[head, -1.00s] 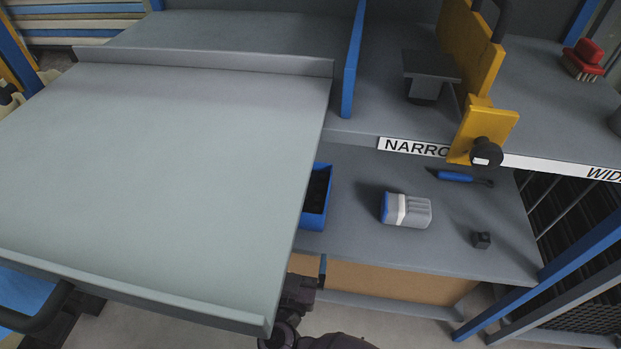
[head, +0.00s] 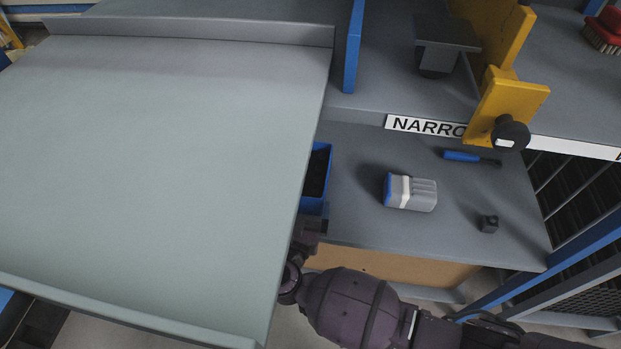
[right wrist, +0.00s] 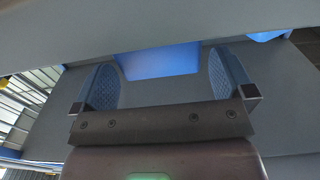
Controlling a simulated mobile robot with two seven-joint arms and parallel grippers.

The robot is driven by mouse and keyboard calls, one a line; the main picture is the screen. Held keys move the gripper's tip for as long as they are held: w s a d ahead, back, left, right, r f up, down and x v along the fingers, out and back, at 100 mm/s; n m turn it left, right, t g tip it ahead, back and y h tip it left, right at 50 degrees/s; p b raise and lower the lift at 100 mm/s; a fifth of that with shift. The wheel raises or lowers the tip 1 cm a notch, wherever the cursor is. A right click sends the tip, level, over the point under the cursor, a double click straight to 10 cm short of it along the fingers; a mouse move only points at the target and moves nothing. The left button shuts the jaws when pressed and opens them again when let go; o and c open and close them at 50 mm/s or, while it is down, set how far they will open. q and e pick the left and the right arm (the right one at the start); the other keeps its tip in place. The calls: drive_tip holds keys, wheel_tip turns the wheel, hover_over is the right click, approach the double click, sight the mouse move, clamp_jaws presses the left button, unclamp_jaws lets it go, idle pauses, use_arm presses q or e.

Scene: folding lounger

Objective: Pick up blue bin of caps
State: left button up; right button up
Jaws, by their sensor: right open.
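The blue bin (head: 313,206) stands on the lower grey shelf in the head view. Its left part is hidden under the large grey panel, and dark contents show inside it. My right gripper (head: 309,226) is just in front of the bin, partly hidden by the panel edge. In the right wrist view my right gripper (right wrist: 168,85) is open, its two blue pads apart with nothing between them. The bin's blue face (right wrist: 158,62) lies ahead, between the fingers' lines and beyond them. My left gripper is not in view.
The large grey panel (head: 150,150) overhangs the bin from the left. A grey and blue block (head: 412,193), a blue-handled tool (head: 463,156) and a small black cube (head: 489,223) lie on the shelf (head: 350,225). A yellow bracket (head: 505,100) stands above.

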sight(314, 193)
drive_tip(key=w, duration=0.2)
drive_tip(key=b, duration=0.1)
drive_tip(key=shift+w+d+f, duration=0.25)
drive_tip(key=shift+w+d, duration=0.1)
drive_tip(key=shift+w, duration=0.05)
drive_tip(key=shift+w+d+r, duration=0.1)
drive_tip(key=shift+w+r, duration=0.05)
drive_tip(key=shift+w, duration=0.3)
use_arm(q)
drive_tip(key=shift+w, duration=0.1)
use_arm(e)
drive_tip(key=shift+c, duration=0.2)
drive_tip(key=c, duration=0.9)
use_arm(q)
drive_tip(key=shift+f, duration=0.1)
use_arm(e)
drive_tip(key=shift+r, duration=0.1)
